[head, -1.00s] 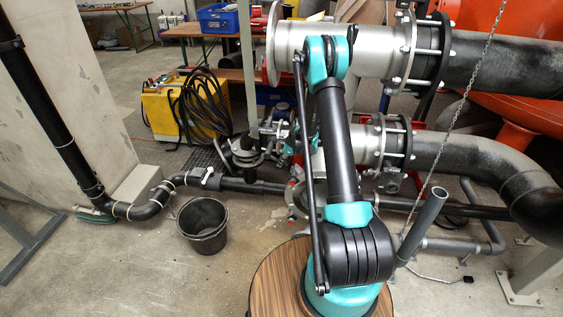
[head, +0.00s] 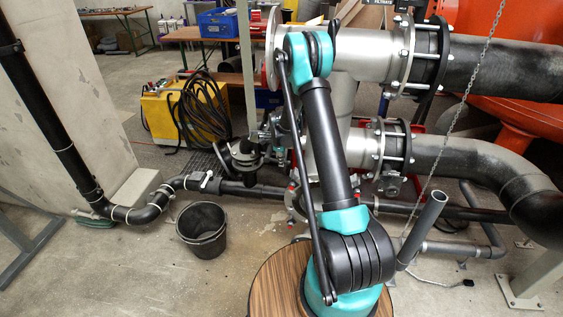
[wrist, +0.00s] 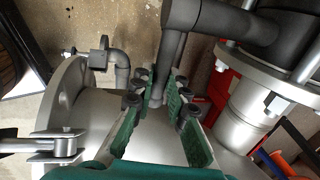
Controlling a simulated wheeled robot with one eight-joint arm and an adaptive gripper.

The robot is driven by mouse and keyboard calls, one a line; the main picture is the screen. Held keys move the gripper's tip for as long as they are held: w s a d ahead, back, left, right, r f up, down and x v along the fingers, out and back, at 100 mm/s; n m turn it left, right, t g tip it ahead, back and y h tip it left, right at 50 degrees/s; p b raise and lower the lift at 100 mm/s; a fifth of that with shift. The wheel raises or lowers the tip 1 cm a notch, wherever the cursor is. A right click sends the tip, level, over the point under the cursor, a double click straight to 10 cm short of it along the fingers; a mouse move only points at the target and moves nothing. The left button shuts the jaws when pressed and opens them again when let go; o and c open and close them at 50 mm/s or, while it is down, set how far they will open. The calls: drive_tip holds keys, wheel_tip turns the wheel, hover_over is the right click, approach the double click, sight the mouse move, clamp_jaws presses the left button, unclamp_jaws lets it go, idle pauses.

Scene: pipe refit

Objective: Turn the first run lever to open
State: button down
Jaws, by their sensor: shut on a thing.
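In the wrist view my gripper (wrist: 162,98) has its two green-padded fingers on either side of a dark grey bar (wrist: 168,72), which looks like the lever. The fingers are shut on it. The bar runs up toward a thicker dark grey pipe piece (wrist: 225,20), and I cannot tell where it joins. In the head view my arm reaches over to the pipework. My gripper and the held lever are mostly hidden there behind the arm and fittings, so the lever's angle cannot be read.
Large grey flanged pipes (head: 375,55) stand close behind and right of my arm. A black pipe (head: 235,187) with a small valve runs low along the left. A black bucket (head: 202,230) stands on the floor. A yellow machine (head: 160,110) with coiled cable is behind.

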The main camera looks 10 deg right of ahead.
drive_tip(key=c, duration=1.5)
unclamp_jaws()
drive_tip(key=shift+r, duration=0.15)
drive_tip(key=r, duration=0.3)
drive_tip(key=s+r, duration=0.1)
drive_tip(key=r, duration=0.3)
drive_tip(key=s+a+r, duration=0.1)
drive_tip(key=r, duration=0.3)
drive_tip(key=shift+s+r, duration=0.1)
drive_tip(key=shift+r, duration=0.15)
drive_tip(key=shift+d, duration=0.1)
